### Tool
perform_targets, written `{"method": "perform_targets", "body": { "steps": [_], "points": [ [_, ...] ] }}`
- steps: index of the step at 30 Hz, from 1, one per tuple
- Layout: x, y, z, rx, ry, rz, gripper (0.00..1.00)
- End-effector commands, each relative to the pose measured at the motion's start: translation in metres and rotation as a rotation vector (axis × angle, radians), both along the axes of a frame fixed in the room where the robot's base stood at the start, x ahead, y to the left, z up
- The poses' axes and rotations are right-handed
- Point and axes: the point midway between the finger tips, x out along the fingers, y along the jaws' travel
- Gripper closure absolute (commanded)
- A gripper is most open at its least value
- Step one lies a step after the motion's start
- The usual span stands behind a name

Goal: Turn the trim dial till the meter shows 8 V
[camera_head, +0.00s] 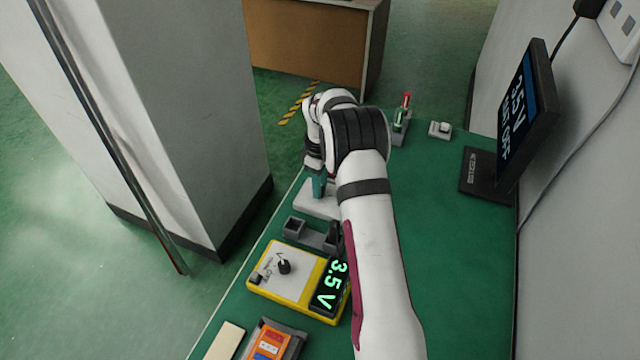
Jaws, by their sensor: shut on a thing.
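The yellow meter (262,283) lies on the green bench, left of my forearm. Its green digits (330,286) read 3.5 V. A small black knob sits on its pale face. Beyond it is a pale block (307,203), partly covered by my arm. My gripper (319,187) points down at this block, with a teal part showing at its end. It is shut on what seems to be the trim dial on the block; the dial itself is mostly hidden by the gripper and wrist.
A dark monitor (528,110) at the right shows 3.5 V and a line ending in OFF. A red-topped lever fixture (401,118) and a small switch box (440,130) stand at the far end. A grey holder (296,229) and an orange device (272,340) are nearer.

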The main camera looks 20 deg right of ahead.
Motion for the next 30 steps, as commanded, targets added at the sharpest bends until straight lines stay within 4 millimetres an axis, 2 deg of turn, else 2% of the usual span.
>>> {"method": "perform_targets", "body": {
  "steps": [30],
  "points": [
    [-0.0005, 0.0004, 0.0008, -0.001, 0.001, -0.963, 1.0]
  ]
}}
